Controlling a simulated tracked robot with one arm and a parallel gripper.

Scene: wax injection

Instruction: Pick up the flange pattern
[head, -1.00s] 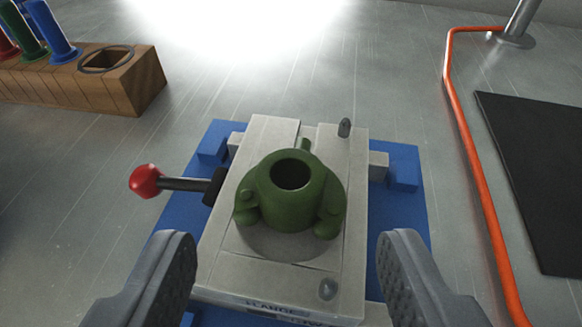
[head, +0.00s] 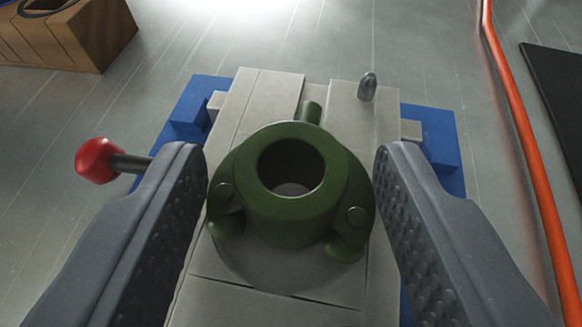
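The green flange pattern (head: 290,215) sits upright in the round recess of a grey mould block (head: 262,92), its central hole facing up toward the camera. A short green stub points away from it at the back. My gripper (head: 291,180) is open, with one grey finger on each side of the pattern. The left finger is very near the pattern's left edge and the right finger very near its right edge. I cannot tell whether either finger touches it.
The mould block rests on a blue base (head: 440,137). A red-knobbed lever (head: 98,161) sticks out on the left, partly behind the left finger. A metal pin (head: 367,86) stands at the block's back right. A wooden rack (head: 75,40) is at upper left, an orange tube (head: 535,160) and black mat (head: 562,95) at right.

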